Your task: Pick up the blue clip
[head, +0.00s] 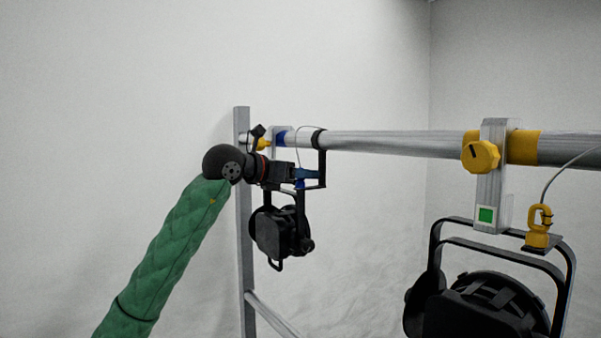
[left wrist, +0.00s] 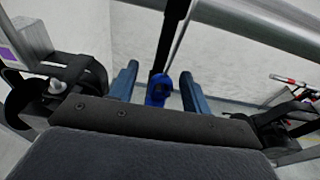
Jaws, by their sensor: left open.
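The blue clip (left wrist: 158,90) shows in the left wrist view, hanging at the end of a thin cable in front of a dark upright bar. My left gripper (left wrist: 157,82) is open, with one blue-grey finger on each side of the clip. A gap shows between the clip and each finger, clearer on the right. In the head view my left gripper (head: 307,178) is at the hanging black lamp bracket, below the far part of the pipe. Blue shows there, but I cannot tell clip from fingers. My right gripper is out of view.
A metal pipe (head: 390,144) runs across above the gripper. A black par can (head: 280,230) hangs just below it. A nearer par can (head: 485,305) hangs at the right, with a yellow clip (head: 539,228) and a yellow knob (head: 481,156). An upright post (head: 243,240) stands behind my arm.

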